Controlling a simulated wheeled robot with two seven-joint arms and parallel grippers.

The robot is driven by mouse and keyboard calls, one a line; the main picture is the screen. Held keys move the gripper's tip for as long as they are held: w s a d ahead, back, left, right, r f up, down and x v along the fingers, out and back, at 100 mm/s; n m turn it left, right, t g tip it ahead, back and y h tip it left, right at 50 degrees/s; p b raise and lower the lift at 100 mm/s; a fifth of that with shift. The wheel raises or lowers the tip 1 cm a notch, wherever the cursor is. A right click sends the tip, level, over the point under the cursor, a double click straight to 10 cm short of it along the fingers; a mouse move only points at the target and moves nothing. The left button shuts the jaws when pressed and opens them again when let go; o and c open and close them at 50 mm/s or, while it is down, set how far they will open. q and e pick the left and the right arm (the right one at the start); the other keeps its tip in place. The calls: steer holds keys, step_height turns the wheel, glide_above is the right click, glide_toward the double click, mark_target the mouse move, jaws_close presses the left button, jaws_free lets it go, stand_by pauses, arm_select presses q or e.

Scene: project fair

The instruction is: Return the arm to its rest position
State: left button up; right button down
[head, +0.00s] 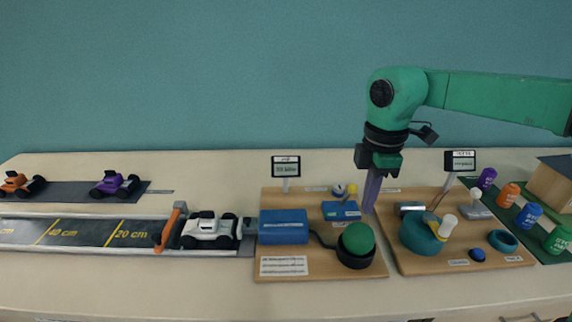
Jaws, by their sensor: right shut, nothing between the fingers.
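My right arm comes in from the right edge, green with black joints, above the table. Its gripper (371,190) points down and is shut, with nothing held. The fingertips are near the gap between two wooden boards, and I cannot tell whether they touch anything. The left board (270,272) holds a blue box (283,227), a green dome on a black base (357,241) and a small blue block with a yellow and a white knob (341,208). The right board (420,268) holds a teal round piece (421,234). My left gripper is not in view.
A track (75,232) with distance marks carries a white car (209,231) beside an orange gate (171,225). Orange (17,184) and purple (114,184) cars stand behind. Several coloured cans, including a blue one (528,215), and a model house (552,184) stand right. The front table strip is clear.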

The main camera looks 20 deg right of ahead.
step_height(320, 180, up, 2)
steer(key=shift+r+p, duration=0.1)
steer(key=shift+p, duration=0.3)
steer(key=shift+r, duration=0.1)
